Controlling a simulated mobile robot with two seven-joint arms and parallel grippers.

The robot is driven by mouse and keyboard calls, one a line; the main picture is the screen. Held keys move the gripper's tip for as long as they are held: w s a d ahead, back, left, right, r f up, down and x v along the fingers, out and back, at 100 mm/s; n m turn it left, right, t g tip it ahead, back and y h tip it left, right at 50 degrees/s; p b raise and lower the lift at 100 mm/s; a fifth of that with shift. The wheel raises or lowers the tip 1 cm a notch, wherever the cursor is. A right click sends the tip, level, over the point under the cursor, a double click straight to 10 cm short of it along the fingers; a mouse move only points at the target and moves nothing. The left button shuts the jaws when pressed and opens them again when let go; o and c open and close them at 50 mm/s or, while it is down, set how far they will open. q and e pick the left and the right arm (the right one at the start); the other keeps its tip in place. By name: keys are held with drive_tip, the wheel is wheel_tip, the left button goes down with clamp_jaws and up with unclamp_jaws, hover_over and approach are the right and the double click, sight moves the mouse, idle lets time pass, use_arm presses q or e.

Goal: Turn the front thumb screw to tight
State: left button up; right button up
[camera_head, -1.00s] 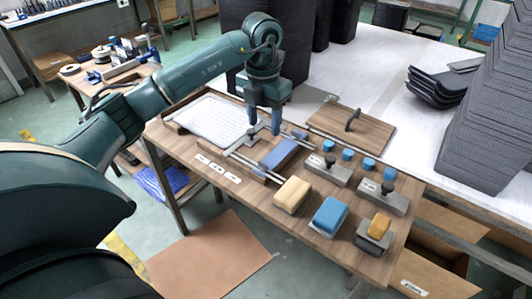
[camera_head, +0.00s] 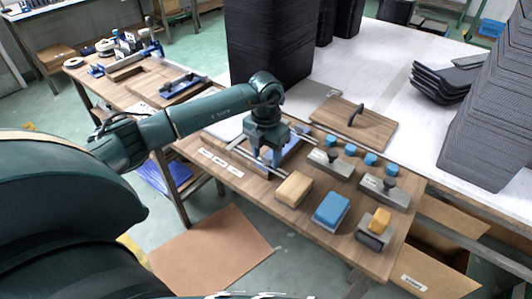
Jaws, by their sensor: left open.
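Two grey blocks with black knobs, which may be thumb screws, stand to the right: one knob (camera_head: 333,155) is farther back, the other (camera_head: 389,183) is nearer the right edge. Neither is touched. My right gripper is not in view.
A tan block (camera_head: 294,189), a blue block-shaped pad (camera_head: 331,211) and a yellow piece on a grey block (camera_head: 380,221) line the front edge. Several small blue caps (camera_head: 350,151) stand behind. A wooden board with a handle (camera_head: 355,124) lies at the back.

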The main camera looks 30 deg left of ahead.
use_arm(q)
drive_tip(key=shift+c, duration=0.6)
drive_tip(key=c, duration=0.9)
